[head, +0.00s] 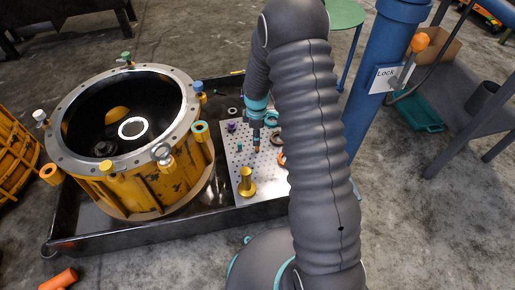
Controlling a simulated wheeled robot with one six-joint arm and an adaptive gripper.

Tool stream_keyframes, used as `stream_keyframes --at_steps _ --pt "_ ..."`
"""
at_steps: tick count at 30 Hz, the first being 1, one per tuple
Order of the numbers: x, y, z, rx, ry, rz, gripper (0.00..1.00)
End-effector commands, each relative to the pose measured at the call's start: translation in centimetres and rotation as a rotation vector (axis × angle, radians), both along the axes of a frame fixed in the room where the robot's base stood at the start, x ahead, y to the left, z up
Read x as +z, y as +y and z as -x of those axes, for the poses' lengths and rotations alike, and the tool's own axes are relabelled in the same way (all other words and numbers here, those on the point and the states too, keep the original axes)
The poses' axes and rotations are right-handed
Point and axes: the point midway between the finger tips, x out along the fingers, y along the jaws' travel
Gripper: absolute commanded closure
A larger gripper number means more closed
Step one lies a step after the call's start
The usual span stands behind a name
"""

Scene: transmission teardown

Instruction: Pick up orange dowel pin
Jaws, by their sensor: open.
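My gripper (256,140) points down over the perforated plate (240,165), left of my arm in the head view. It is open. A small orange piece, which looks like the orange dowel pin (257,149), shows right at the fingertips. I cannot tell whether the fingers touch it or are just above it. Its lower part and its seat on the plate are too small to make out.
A yellow transmission housing (125,185) stands in the dark tray (100,243) left of the plate, with several coloured pins around its rim. A brass piece (247,184), small green and purple parts, and a partly hidden orange ring (281,157) surround my gripper. A blue post (378,70) stands right.

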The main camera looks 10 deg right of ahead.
Motion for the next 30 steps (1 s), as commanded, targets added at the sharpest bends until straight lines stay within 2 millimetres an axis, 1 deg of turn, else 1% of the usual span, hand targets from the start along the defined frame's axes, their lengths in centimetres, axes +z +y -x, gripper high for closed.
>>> stream_keyframes --at_steps 1,3,8,10,15,19,23,29,30 --pt "-0.8 0.0 0.0 0.000 0.002 0.000 0.53" --pt "-1.4 0.1 0.0 0.001 0.001 0.000 0.53" --pt "-2.2 0.1 0.0 0.001 0.000 0.000 0.53" --pt "-2.8 0.0 -0.1 0.001 0.001 0.000 0.53" --pt "-5.2 -0.4 -0.5 0.000 0.002 0.000 0.53" --pt "-6.7 -0.3 -0.6 0.001 0.001 0.000 0.53" --pt "-7.2 -0.3 -0.6 0.001 0.000 0.000 0.53" --pt "-7.2 -0.3 -0.6 0.001 0.000 0.000 0.53" --pt "-7.2 -0.3 -0.6 0.001 0.000 0.000 0.63"
